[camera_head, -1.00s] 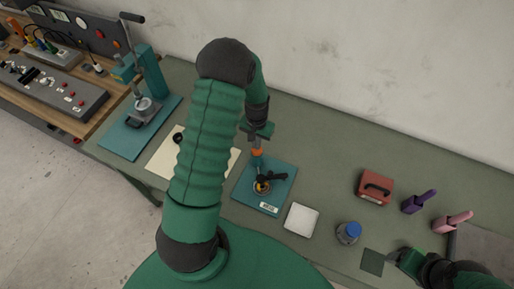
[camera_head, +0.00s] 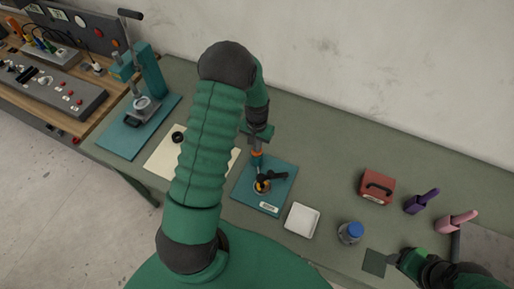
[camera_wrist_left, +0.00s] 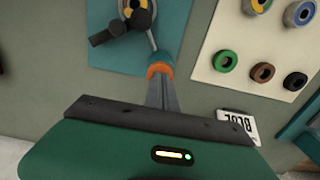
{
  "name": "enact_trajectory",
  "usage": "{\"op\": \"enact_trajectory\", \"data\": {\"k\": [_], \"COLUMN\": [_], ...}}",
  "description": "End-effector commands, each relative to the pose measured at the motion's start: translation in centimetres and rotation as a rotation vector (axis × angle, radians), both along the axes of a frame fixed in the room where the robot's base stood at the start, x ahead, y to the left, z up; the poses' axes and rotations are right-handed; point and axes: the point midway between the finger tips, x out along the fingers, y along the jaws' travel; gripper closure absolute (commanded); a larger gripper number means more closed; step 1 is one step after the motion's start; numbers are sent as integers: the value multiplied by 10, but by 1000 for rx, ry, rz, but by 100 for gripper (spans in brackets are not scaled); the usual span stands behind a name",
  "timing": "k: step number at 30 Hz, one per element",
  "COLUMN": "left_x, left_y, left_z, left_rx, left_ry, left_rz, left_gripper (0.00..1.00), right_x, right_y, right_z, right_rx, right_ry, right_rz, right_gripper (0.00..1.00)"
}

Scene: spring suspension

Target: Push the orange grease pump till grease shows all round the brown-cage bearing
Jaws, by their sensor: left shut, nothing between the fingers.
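The grease packer stands on a teal mat (camera_head: 274,200); its orange pump end (camera_head: 257,153) also shows in the left wrist view (camera_wrist_left: 160,69). My left gripper (camera_wrist_left: 159,84) is shut and empty, its fingertips at the pump's orange end, apparently touching it. A round piece with a yellow-orange centre (camera_wrist_left: 136,12) sits at the packer's other end, partly behind a black handle (camera_wrist_left: 110,35). It is cut off at the top. I cannot tell whether it is the brown-cage bearing or whether grease shows round it. My right gripper (camera_head: 402,258) is low at the right.
A cream mat (camera_wrist_left: 228,65) beside the packer carries several rings and bearings. A white tray (camera_head: 302,219), blue-lidded jar (camera_head: 350,233), red box (camera_head: 377,188) and purple and pink holders stand to the right. A teal press (camera_head: 150,80) stands at the left.

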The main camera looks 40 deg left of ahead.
Motion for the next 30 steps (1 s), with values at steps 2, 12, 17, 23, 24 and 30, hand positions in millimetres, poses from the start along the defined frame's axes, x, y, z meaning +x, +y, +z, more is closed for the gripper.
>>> {"op": "enact_trajectory", "data": {"k": [2,12,17,23,24,30], "left_x": [0,0,0,0,0,0], "left_y": [0,-1,0,0,0,0], "left_z": [-1,6,26,51,55,79], "left_rx": [0,0,0,0,0,0], "left_ry": [1,1,0,1,1,0], "left_rz": [0,0,0,0,0,0], "left_gripper": [100,100,100,100,100,100], "right_x": [0,0,0,0,0,0], "right_y": [0,0,0,0,0,0], "right_z": [0,5,21,40,44,62], "right_rx": [0,0,0,0,0,0], "right_ry": [0,0,0,0,0,0], "right_rz": [0,0,0,0,0,0], "right_gripper": [28,28,28,28,28,28]}}
